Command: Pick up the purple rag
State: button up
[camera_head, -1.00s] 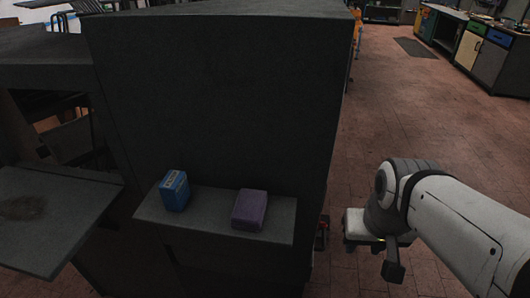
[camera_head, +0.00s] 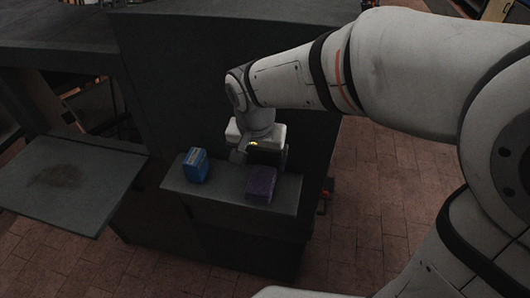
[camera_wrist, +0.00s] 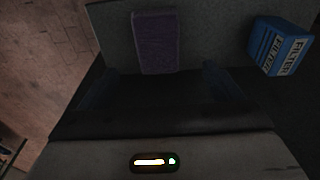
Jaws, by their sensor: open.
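The purple rag (camera_head: 261,184) is a folded block on the small grey shelf (camera_head: 228,202) on the front of the dark machine. In the wrist view the rag (camera_wrist: 155,42) lies just ahead of the jaws, a little left of the middle between them. My gripper (camera_head: 260,165) is just behind and above the rag in the head view, partly hidden by its own body. In the wrist view its dark fingers (camera_wrist: 165,88) are spread with nothing between them. I cannot tell whether a finger touches the rag.
A blue box marked FILTER (camera_head: 195,165) stands on the shelf left of the rag; it also shows in the wrist view (camera_wrist: 278,46). The dark machine (camera_head: 180,70) rises behind the shelf. A stained grey plate (camera_head: 70,180) juts out at the left. Open tiled floor (camera_head: 370,190) lies to the right.

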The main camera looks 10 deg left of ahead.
aim_at(261, 180)
jog(key=f, duration=0.2)
jog(key=f+p, duration=0.1)
jog(key=f, duration=0.4)
jog(key=shift+w+d+f, duration=0.2)
jog(key=shift+w+f, duration=0.1)
jog(key=shift+w, duration=0.05)
jog(key=shift+c, duration=0.5)
jog(key=c, duration=1)
jog(key=shift+o, duration=0.2)
jog(key=shift+r, duration=0.15)
jog(key=shift+s+r, duration=0.15)
jog(key=shift+r, duration=0.05)
notch_tip(261, 180, up, 6)
jog(key=shift+b, duration=0.7)
jog(key=s+a+b, duration=0.1)
jog(key=s+b, duration=0.3)
jog(key=s, duration=1.5)
jog(key=shift+s+a+r, duration=0.2)
jog(key=shift+s, duration=0.15)
